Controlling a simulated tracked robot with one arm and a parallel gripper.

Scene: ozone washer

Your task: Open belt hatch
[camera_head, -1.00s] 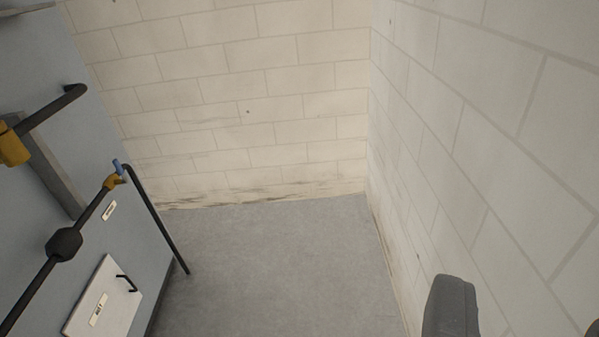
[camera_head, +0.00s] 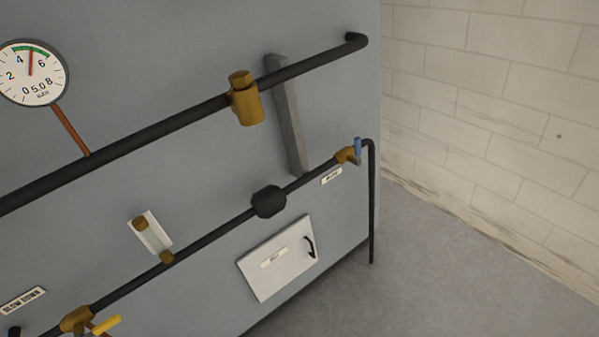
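My gripper is not in view.
Black pipes (camera_head: 150,150) run across the panel above the hatch, with brass fittings, a gauge (camera_head: 32,73) and a blue-handled valve (camera_head: 357,150). A vertical pipe (camera_head: 371,210) stands right of the hatch. Bare grey floor (camera_head: 430,270) lies between panel and brick wall (camera_head: 480,110).

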